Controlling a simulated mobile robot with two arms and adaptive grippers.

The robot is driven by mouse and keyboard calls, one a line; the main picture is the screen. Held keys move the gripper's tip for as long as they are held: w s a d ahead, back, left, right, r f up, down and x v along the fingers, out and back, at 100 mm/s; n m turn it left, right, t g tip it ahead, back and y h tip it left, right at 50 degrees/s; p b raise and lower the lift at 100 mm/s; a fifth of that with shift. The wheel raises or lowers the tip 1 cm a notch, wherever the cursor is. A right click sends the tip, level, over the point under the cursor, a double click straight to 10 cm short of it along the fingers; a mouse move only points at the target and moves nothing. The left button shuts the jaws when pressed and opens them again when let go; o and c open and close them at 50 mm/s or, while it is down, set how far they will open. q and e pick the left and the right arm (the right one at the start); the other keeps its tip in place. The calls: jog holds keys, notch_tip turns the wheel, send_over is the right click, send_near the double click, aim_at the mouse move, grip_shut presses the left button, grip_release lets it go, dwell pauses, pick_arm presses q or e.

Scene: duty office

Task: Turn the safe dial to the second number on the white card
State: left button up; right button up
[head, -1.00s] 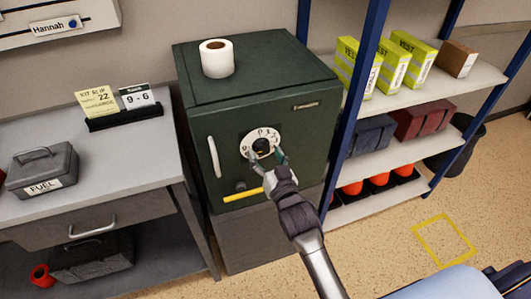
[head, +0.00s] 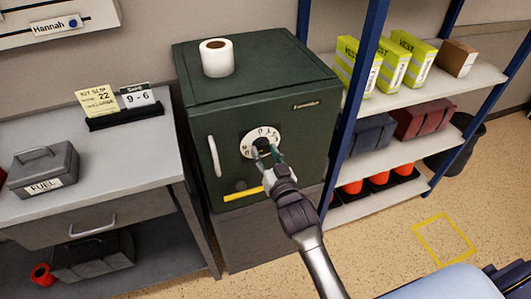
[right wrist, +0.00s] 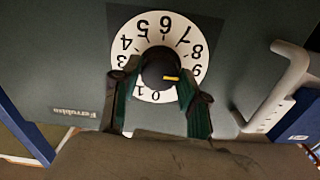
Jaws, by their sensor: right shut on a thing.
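The dark green safe (head: 225,125) has a round white dial (head: 268,133) with black numbers on its door. My right gripper (head: 268,153) is shut on the dark knob (right wrist: 158,70) at the dial's centre, one finger on each side. In the right wrist view the dial (right wrist: 146,38) shows upside down. A yellow mark (right wrist: 171,79) on the knob points to the picture's right, nearest the 9. The right gripper's fingers (right wrist: 158,98) cover part of the lower ring. The white card (head: 138,96) on the desk reads "9 - 6". My left gripper is not in view.
A yellow note (head: 97,100) stands beside the card in a black holder (head: 125,118). A white roll (head: 217,58) sits on the safe. The safe's handle (head: 214,157) is left of the dial. A blue-framed shelf (head: 352,110) stands close on the right.

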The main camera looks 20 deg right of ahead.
jog(key=n+p, duration=0.1)
jog(key=n, duration=0.2)
jog(key=shift+r, duration=0.1)
jog(key=n+p, duration=0.1)
jog(key=n, duration=0.8)
jog(key=shift+n+p, duration=0.3)
jog(key=n, duration=0.4)
jog(key=shift+n, duration=0.4)
jog(key=o, duration=1.1)
jog(key=shift+o, duration=0.2)
